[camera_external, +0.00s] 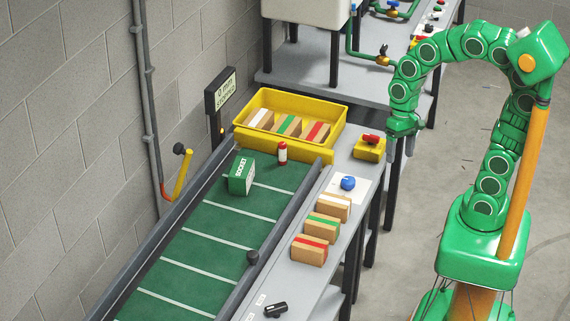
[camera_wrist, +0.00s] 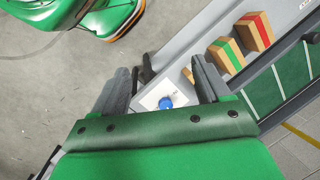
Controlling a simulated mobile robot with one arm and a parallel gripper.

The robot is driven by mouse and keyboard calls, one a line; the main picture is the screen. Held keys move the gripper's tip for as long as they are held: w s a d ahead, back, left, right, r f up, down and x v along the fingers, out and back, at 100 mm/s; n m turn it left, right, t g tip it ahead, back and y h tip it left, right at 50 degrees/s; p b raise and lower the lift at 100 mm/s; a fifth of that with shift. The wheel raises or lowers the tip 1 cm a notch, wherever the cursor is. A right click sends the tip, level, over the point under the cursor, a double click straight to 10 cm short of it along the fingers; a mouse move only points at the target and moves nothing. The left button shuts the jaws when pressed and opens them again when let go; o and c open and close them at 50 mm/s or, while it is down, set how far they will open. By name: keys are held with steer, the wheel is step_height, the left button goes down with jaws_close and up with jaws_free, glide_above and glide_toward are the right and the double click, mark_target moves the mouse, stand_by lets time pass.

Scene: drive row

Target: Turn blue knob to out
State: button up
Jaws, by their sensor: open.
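The blue knob (camera_external: 348,183) sits on a white plate (camera_external: 336,192) on the grey side bench. It also shows in the wrist view (camera_wrist: 166,102), between my fingers in the picture. Which mark it points to, and the marks on the plate, are too small to read. My gripper (camera_external: 402,147) is open and empty, above and to the right of the knob in the external view. The fingers point down and do not touch the knob. In the wrist view my gripper (camera_wrist: 165,82) frames the knob and plate, with the knob nearer the palm edge.
A yellow box with a red knob (camera_external: 369,147) stands just behind the plate. Several striped cartons (camera_external: 323,227) stand in front of it.

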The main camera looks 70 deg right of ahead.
steer(key=w+d+f+n+h, duration=0.2)
steer(key=w+d+f+n, duration=0.35)
steer(key=w+f, duration=0.55)
steer(key=n+t, duration=0.1)
steer(key=n, duration=0.1)
glide_above(349, 179)
steer(key=shift+h, duration=0.4)
step_height(349, 179, down, 4)
steer(key=shift+a+f, duration=0.1)
steer(key=shift+a, duration=0.05)
steer(key=shift+n, duration=0.25)
steer(key=shift+f, duration=3.95)
steer(key=c, duration=1)
steer(key=shift+c, duration=0.2)
